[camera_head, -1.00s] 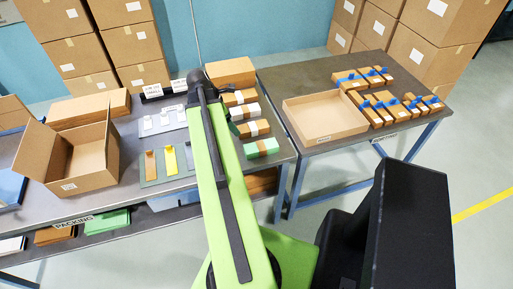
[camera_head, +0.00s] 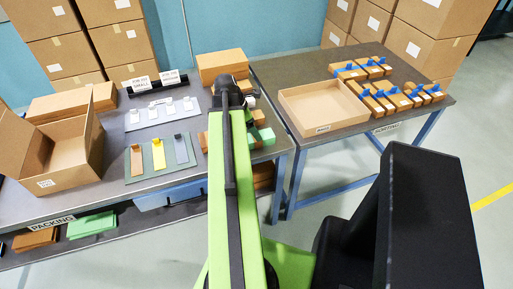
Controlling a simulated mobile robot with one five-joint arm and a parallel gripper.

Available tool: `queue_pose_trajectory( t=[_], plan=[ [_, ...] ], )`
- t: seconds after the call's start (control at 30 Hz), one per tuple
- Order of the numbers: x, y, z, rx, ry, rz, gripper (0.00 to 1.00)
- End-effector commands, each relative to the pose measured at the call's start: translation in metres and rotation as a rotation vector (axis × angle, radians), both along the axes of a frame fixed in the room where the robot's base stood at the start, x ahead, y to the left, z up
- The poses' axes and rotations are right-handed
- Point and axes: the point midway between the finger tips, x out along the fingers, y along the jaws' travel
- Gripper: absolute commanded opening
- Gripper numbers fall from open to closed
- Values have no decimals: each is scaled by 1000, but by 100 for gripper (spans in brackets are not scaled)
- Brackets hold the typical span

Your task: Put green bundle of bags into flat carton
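A green bundle of bags (camera_head: 265,137) shows at the right end of the packing table, beside my arm; its left part is hidden. The flat carton (camera_head: 340,125) is a shallow, open, empty brown tray on the right-hand table. My gripper (camera_head: 245,91) is at the far end of my green arm, over the packing table's right part, behind the green bundle in the picture. Its fingers are too small and covered to tell whether they are open.
Brown bundles with blue ties (camera_head: 388,97) stand right of and behind the carton. An open box (camera_head: 70,172) and a mat with coloured strips (camera_head: 160,158) are on the packing table (camera_head: 110,190).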

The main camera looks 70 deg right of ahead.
Motion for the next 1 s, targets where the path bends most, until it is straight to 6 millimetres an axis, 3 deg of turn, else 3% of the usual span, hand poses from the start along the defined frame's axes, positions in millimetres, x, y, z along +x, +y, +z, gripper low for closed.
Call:
queue_pose_trajectory(
  t=[0.23, 0.5, 0.77, 1.0],
  plan=[
    [-3, -1, -10, 0, 0, 0, 80],
    [-15, -7, -54, -1, 0, -2, 80],
    [-17, -8, -52, -2, 1, 0, 80],
    [-17, -8, -52, -2, 1, -1, 50]
  ],
)
